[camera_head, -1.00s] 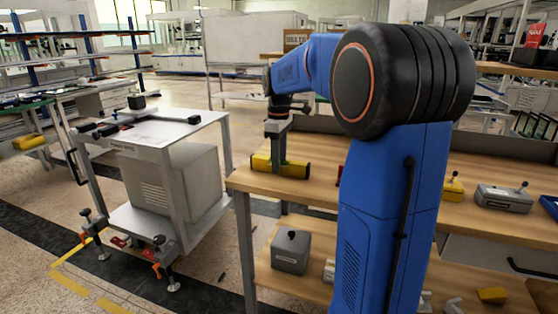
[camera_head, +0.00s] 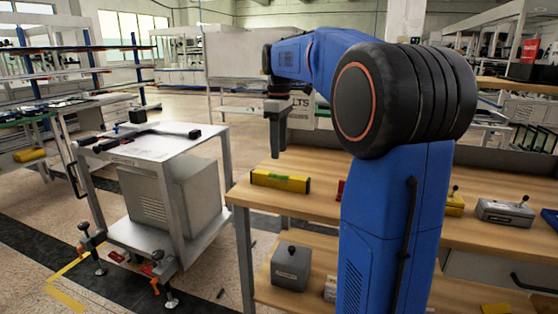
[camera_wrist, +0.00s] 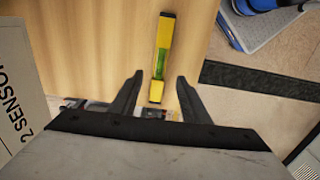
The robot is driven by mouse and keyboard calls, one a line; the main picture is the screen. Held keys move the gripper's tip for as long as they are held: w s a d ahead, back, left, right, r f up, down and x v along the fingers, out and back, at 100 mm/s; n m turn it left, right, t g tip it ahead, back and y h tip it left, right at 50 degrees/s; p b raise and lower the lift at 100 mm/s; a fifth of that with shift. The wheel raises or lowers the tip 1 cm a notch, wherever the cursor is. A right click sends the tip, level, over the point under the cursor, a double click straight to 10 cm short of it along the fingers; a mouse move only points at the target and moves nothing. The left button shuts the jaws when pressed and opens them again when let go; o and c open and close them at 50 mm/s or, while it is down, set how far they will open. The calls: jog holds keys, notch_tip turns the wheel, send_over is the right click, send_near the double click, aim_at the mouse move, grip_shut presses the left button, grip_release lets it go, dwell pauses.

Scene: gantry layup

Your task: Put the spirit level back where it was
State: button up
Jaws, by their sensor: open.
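The yellow spirit level (camera_head: 280,181) lies flat on the wooden bench top (camera_head: 322,172), near its left end. In the wrist view the spirit level (camera_wrist: 162,58) lies lengthwise on the wood below my gripper, with a green vial in its middle. My gripper (camera_head: 276,152) hangs above the bench, over the level and apart from it. In the wrist view my gripper (camera_wrist: 157,78) is open with nothing between its fingers.
A grey cart with a white top (camera_head: 160,138) stands left of the bench, with a gap between. A cardboard box (camera_wrist: 22,82) shows at the wrist view's left. A grey box (camera_head: 291,266) sits on the lower shelf. A grey device (camera_head: 506,211) is on the bench at right.

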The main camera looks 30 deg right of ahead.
notch_tip(320, 180, up, 2)
jog(key=s+a+f+m+t, duration=0.1)
jog(key=s+a+f, duration=0.4)
jog(key=s, duration=0.5)
jog(key=s+a+f+m+t, duration=0.2)
jog(key=s+a+f+m, duration=0.2)
jog(key=s+f, duration=0.5)
jog(key=s+a+f+m+t, duration=0.1)
jog(key=s+a+f+m, duration=0.1)
jog(key=s+a+f, duration=0.4)
jog(key=s+f, duration=0.1)
jog(key=s, duration=0.4)
jog(key=shift+s+a+m+t, duration=0.25)
jog(key=shift+m+t, duration=0.05)
jog(key=shift+t, duration=0.1)
jog(key=shift+r, duration=0.1)
